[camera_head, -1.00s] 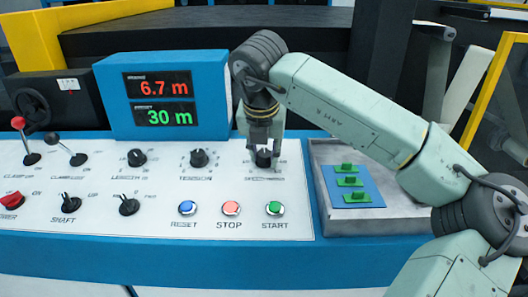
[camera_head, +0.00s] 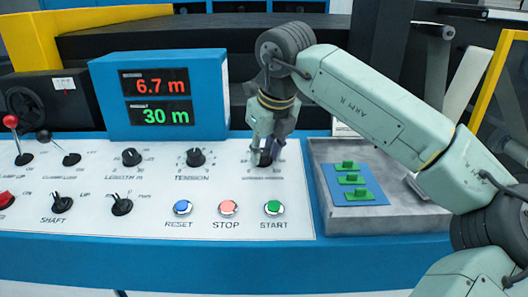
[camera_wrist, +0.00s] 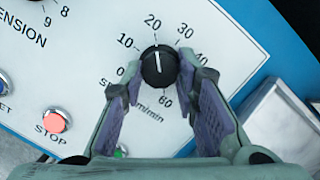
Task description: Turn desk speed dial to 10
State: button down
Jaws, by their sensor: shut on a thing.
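The speed dial (camera_wrist: 158,68) is a black round knob with a white pointer line, on the white panel. Its scale runs from 0 through 10, 20, 30 and 40 to 60 m/min. The white line points up, close to the 20 mark. My gripper (camera_wrist: 160,68) has one purple-padded finger on each side of the dial and is shut on it. In the head view my gripper (camera_head: 263,152) reaches down over the dial (camera_head: 265,158), partly hiding it. The dial's markings are too small to read there.
The green START button (camera_head: 274,208) is just below the dial. The red STOP (camera_head: 228,208) and blue RESET (camera_head: 182,207) buttons are left of it. The TENSION knob (camera_head: 195,157) is to the left. A grey tray (camera_head: 400,215) with green parts is to the right.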

jog(key=n, duration=0.2)
jog(key=n+p, duration=0.1)
jog(key=n, duration=0.1)
jog(key=shift+w+d+r+n+g+y, duration=0.1)
jog(key=shift+w+n+g+y, duration=0.05)
jog(key=shift+n+g+y, duration=0.2)
jog(key=shift+w+n+g+p, duration=0.1)
jog(key=shift+n+g+p, duration=0.5)
jog(key=shift+n, duration=1.35)
jog(key=c, duration=1.2)
grip_release()
jog(key=shift+c, duration=0.2)
jog(key=v, duration=1.2)
jog(key=shift+d, duration=0.15)
